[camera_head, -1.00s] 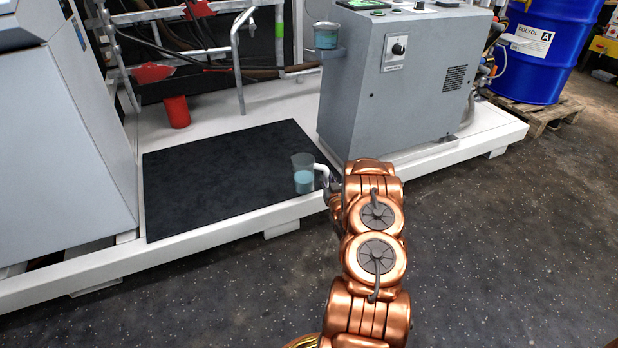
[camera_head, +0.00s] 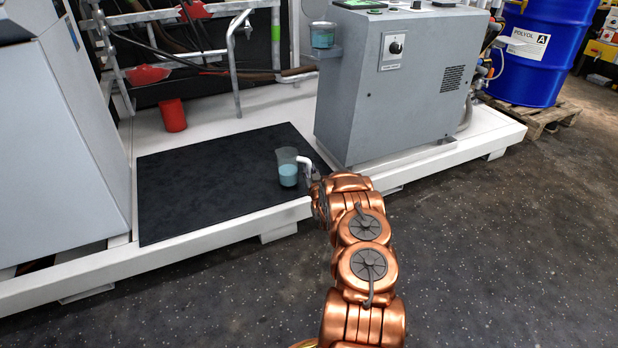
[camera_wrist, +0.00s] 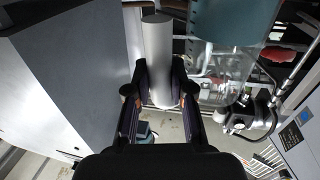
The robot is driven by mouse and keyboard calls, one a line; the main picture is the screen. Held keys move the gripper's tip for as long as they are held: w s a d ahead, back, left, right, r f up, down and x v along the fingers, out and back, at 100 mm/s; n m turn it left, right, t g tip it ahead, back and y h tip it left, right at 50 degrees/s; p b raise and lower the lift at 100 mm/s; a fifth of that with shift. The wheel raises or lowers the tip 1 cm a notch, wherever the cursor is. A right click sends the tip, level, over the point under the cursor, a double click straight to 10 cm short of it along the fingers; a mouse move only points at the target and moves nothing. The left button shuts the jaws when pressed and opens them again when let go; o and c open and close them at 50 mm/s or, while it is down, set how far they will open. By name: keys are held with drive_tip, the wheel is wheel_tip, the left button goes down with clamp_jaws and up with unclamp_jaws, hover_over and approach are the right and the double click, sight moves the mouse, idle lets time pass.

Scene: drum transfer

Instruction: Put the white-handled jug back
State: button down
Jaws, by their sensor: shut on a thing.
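The clear jug (camera_head: 287,172), with teal liquid in it, has a white handle (camera_head: 305,166) on its right side. It appears over the black mat (camera_head: 215,180) in the head view, and I cannot tell its height above the mat. My gripper (camera_head: 314,182) is mostly hidden behind my arm there. In the wrist view, my gripper (camera_wrist: 160,78) is shut on the white handle (camera_wrist: 158,45), with the clear jug (camera_wrist: 225,70) beside it at upper right.
A grey cabinet (camera_head: 395,110) stands right of the mat, with a second teal-filled cup (camera_head: 323,36) on its side bracket. A red cup (camera_head: 173,115) stands behind the mat on the white platform (camera_head: 240,118). A blue drum (camera_head: 540,60) is far right. The mat's left half is clear.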

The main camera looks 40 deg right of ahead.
wheel_tip(320, 180, down, 2)
drive_tip(key=shift+f+b, duration=0.1)
drive_tip(key=shift+b, duration=0.2)
drive_tip(key=c, duration=1)
unclamp_jaws()
drive_tip(key=shift+a, duration=0.1)
